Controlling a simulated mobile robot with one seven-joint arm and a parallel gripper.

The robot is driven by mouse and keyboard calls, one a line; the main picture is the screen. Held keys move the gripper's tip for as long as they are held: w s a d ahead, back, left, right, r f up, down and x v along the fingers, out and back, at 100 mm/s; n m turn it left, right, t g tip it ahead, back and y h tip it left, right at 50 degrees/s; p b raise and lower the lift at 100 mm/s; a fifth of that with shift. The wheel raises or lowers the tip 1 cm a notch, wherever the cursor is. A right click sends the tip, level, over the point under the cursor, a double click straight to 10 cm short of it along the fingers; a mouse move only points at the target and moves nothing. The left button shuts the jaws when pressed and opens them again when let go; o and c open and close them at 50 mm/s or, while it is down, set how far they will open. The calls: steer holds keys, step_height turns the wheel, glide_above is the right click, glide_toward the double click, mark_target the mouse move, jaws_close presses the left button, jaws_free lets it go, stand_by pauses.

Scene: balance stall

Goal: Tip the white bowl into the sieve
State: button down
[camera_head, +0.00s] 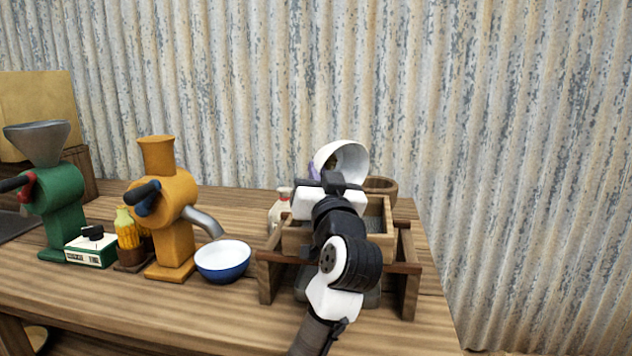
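The white bowl (352,157) is tipped steeply on its side in the air above the back of the sieve, its opening turned partly toward the camera. Something small and brownish shows inside it, too small to make out. My gripper (335,182) is at the bowl's lower rim and appears shut on it; the fingertips are mostly hidden behind my wrist. The sieve (379,239) is a wooden box with a grey mesh floor, resting on a wooden stand (410,272). My arm hides much of its middle, so I cannot tell whether anything lies on the mesh.
A blue bowl with a white inside (222,262) stands under the spout of an orange mill (172,222). The front table is clear.

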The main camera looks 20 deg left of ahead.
mark_target(326, 159)
steer(key=shift+s+d+m+t+y+b, duration=0.3)
steer(key=shift+d+m+t+b, duration=0.3)
steer(key=shift+b, duration=1.05)
steer(key=shift+s+d+t+b, duration=0.15)
steer(key=shift+d+t+b, duration=0.1)
steer(key=shift+t+b, duration=0.3)
steer(key=shift+s+d+m+t+b, duration=0.1)
steer(key=shift+m+t+b, duration=0.15)
steer(key=shift+m+b, duration=0.15)
steer(key=shift+f, duration=0.1)
step_height(326, 159, up, 6)
steer(key=p, duration=0.5)
steer(key=shift+f, duration=0.3)
